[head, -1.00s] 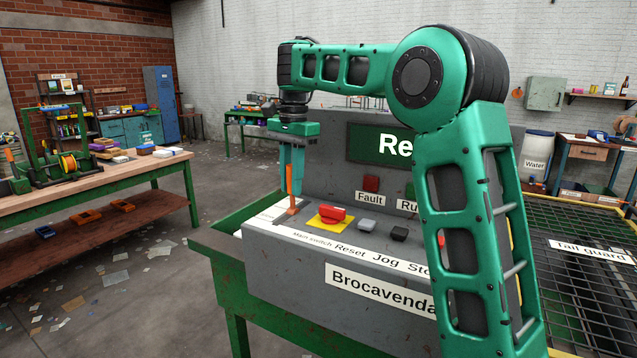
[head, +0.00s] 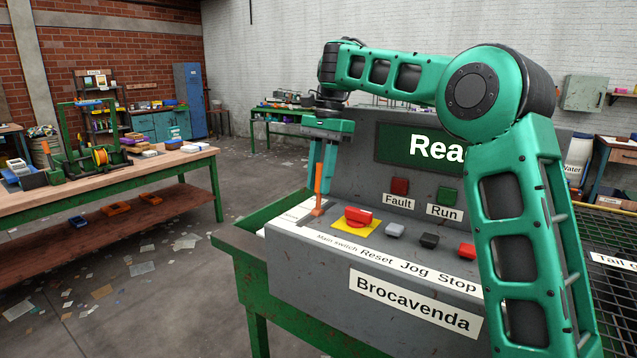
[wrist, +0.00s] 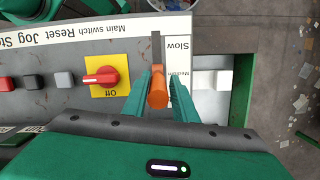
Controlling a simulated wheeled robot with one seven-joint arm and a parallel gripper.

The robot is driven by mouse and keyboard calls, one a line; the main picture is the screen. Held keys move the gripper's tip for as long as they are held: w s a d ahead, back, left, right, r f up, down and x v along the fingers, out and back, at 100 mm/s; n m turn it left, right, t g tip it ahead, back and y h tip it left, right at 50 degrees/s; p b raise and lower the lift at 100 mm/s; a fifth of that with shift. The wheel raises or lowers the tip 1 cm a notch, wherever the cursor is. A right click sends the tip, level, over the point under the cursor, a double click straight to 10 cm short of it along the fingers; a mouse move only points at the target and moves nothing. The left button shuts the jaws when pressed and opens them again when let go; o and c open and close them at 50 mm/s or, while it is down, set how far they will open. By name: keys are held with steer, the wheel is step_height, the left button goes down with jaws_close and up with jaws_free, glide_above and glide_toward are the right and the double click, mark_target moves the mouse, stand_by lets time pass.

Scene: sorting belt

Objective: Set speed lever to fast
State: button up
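The speed lever (head: 318,186) is an orange handle standing in a slot at the left end of the grey control panel (head: 290,263). In the wrist view the lever (wrist: 158,90) lies between the two teal fingers of my gripper (wrist: 160,84). The slot (wrist: 155,46) runs beside a white scale reading "Slow" and "Medium"; the rest of the scale is hidden by my gripper. The handle's top is near the "Medium" mark in that view. My gripper (head: 322,175) points down over the lever. The fingers flank it closely; whether they press on it is unclear.
A red main switch (head: 358,216) on a yellow plate, reading "Off" in the wrist view, sits right beside the lever. Grey, black and red buttons (head: 429,241) follow to the right. A display (head: 425,147) stands behind. Open floor lies left of the panel.

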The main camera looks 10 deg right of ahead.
steer(key=shift+o, duration=1.2)
steer(key=shift+a+r, duration=0.1)
steer(key=v, duration=1)
steer(key=shift+w+r, duration=0.2)
steer(key=shift+r, duration=0.05)
steer(key=shift+c, duration=0.6)
